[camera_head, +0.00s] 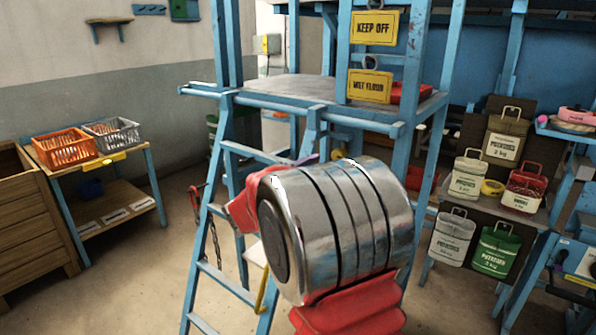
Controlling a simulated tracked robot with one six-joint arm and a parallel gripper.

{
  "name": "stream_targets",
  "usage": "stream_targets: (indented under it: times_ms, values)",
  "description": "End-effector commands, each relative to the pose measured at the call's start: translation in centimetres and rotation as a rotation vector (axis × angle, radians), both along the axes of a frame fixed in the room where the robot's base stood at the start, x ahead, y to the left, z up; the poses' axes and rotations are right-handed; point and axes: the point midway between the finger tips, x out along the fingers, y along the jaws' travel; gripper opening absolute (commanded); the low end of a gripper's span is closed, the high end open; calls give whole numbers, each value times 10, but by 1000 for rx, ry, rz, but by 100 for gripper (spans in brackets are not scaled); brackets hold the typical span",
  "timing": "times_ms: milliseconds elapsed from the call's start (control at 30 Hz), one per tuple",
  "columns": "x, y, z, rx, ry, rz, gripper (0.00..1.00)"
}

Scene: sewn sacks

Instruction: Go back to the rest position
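A large silver cylindrical joint of my own arm, with red parts at both ends, fills the lower middle of the head view. My gripper does not show in this view, so I cannot see whether it is open, shut or holding anything.
A blue ladder (213,230) and platform (290,88) stand close behind my arm. Yellow signs (375,28) hang there. At the left, a blue-framed table (146,153) bears an orange crate (65,148) and a grey crate (112,133). The floor between table and ladder is clear.

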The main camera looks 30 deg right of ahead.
Motion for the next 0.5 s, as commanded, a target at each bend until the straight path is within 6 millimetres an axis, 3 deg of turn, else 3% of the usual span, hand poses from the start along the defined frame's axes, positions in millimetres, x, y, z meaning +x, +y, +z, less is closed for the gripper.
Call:
stream_targets:
  times_ms: [333, 500]
  values:
    - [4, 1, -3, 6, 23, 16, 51]
    - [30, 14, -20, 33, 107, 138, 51]
